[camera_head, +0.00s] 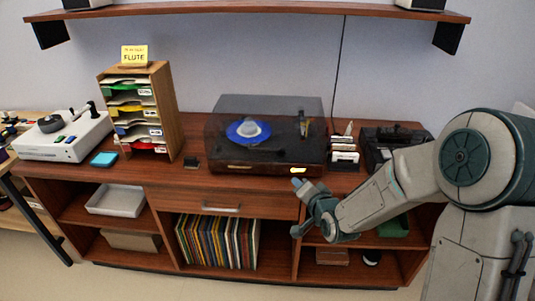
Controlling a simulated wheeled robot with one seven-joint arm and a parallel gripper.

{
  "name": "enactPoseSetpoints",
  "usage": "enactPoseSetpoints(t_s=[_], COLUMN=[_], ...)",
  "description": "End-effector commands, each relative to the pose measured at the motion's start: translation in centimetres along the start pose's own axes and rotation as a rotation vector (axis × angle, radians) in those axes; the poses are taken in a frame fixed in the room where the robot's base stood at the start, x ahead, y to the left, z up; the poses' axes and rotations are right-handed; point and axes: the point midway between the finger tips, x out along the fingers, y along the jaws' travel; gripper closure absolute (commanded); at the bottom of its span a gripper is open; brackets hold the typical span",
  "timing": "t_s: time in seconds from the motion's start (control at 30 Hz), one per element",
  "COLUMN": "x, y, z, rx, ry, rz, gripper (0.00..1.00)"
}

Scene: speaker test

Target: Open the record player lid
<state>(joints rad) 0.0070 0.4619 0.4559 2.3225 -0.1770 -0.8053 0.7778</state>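The record player (225,158) stands on the wooden cabinet top. Its dark see-through lid (285,106) is down over it. A bright yellow patch (298,170) is at the front right edge of the player. My gripper (299,184) is just in front of and below that patch, near the cabinet's front edge. It looks apart from the lid, and I see nothing held in it. The fingers are too small to tell if they are open or shut.
A wooden sorter (168,108) with a yellow "FLUTE" note (134,55) stands left of the player. A white device (66,139) is at the far left. A small card rack (343,157) and a dark device (385,140) stand at right. A shelf (250,10) hangs above.

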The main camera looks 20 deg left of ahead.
Motion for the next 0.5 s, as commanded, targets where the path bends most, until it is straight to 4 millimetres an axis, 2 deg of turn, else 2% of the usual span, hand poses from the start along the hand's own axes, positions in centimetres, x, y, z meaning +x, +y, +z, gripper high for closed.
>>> enactPoseSetpoints(t_s=[0.03,0.2,0.3,0.5], x=[1.2,3.1,3.4,3.4], y=[-0.3,-2.4,-3.1,-3.7], z=[1.4,3.5,4.0,4.3], rx=[0.074,0.323,0.442,0.567], ry=[0.011,0.082,0.118,0.159], rz=[-0.066,-0.285,-0.379,-0.477], gripper=[0.68,0.68,0.68,0.68])
